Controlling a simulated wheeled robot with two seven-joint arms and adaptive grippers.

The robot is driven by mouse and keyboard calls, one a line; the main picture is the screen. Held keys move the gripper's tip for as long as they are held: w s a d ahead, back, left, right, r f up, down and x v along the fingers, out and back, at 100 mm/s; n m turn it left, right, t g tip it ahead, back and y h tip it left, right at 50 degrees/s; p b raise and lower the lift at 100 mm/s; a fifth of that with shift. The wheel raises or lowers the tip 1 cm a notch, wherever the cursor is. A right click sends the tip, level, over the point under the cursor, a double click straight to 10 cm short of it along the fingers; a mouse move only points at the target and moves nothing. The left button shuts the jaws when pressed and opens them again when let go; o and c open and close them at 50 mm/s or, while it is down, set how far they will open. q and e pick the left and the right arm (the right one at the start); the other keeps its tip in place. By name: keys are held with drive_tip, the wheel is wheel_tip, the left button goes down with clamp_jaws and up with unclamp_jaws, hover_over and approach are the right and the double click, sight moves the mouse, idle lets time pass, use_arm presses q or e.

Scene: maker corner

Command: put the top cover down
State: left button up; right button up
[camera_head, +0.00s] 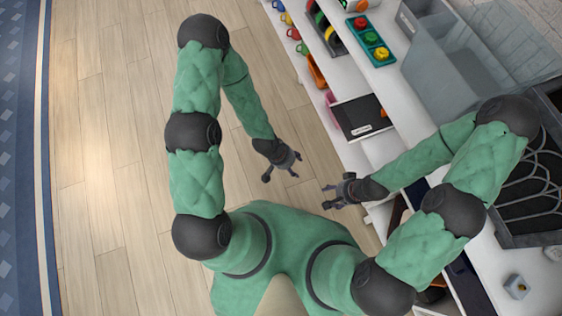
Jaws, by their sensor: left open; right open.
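I cannot tell which thing in view is the top cover. A flat dark panel with a white edge (361,117) lies on the white shelf unit, up and right of my grippers. My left gripper (282,175) is open and empty, above the wooden floor left of the shelf unit. My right gripper (328,196) is open and empty, near the shelf unit's left edge, lower and to the right of the left one. Neither gripper touches anything that I can see.
The white shelf unit (392,147) carries a teal tray with coloured knobs (371,42) and a grey translucent bin (440,70). A dark frame with curved bars (520,238) and a small metallic cube (516,286) are at the right. Wooden floor (110,150) is clear at left.

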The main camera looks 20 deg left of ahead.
use_arm(q)
drive_tip(key=s+a+r+n+g, duration=0.1)
drive_tip(key=s+a, duration=0.1)
drive_tip(key=s, duration=0.4)
drive_tip(key=shift+s+a+n, duration=0.2)
drive_tip(key=shift+s+n, duration=0.1)
drive_tip(key=shift+n, duration=0.1)
